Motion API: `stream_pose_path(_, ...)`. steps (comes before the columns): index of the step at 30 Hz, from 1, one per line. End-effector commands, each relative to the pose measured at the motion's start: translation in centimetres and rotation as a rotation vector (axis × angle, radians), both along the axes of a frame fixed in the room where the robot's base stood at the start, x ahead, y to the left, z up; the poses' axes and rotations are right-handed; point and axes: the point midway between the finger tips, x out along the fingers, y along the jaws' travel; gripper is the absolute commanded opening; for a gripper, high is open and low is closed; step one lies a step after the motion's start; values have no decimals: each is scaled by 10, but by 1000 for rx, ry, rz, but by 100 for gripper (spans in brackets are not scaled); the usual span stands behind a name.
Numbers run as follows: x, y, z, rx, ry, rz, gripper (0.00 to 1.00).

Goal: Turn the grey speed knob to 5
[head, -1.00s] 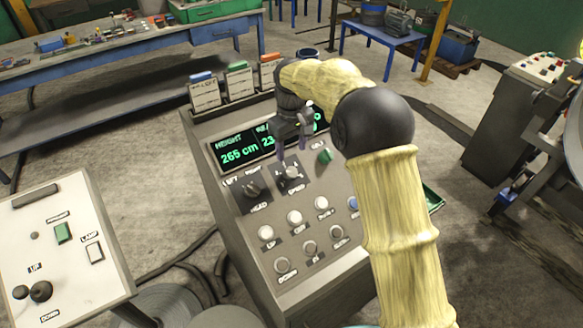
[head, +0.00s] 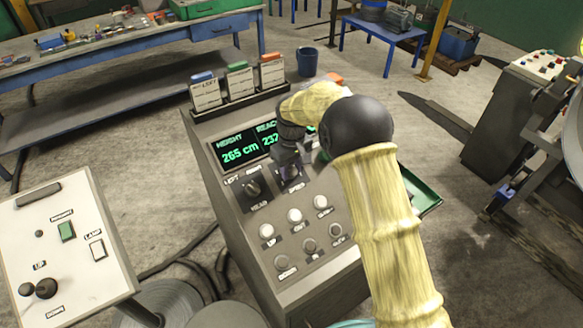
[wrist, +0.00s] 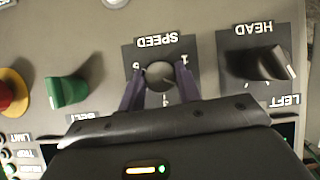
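The grey speed knob (wrist: 158,74) shows in the wrist view on a dark plate, under an upside-down SPEED label. A 5 stands on its left side and a 1 on its right. A pale mark on the knob seems to point to the lower right, but it is small. My gripper (wrist: 161,84) has one purple finger on each side of the knob. The fingers are apart, with narrow gaps beside the knob; I see no clear contact. In the head view my gripper (head: 288,174) is down at the panel and hides most of the knob.
The black HEAD knob (wrist: 262,65) and green BELT knob (wrist: 68,90) flank the speed knob. Several push buttons (head: 295,216) sit lower on the console. The display (head: 240,149) reads 265 cm height. A joystick panel (head: 70,240) stands at the left.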

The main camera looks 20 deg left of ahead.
Motion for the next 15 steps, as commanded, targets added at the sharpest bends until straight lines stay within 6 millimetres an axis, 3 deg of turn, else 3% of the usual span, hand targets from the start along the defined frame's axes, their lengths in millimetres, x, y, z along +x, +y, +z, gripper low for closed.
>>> stream_pose_path(1,0,0,0,1,1,0,22)
stream_pose_path(3,0,0,0,1,1,0,11)
stream_pose_path(15,0,0,1,16,21,-40,11)
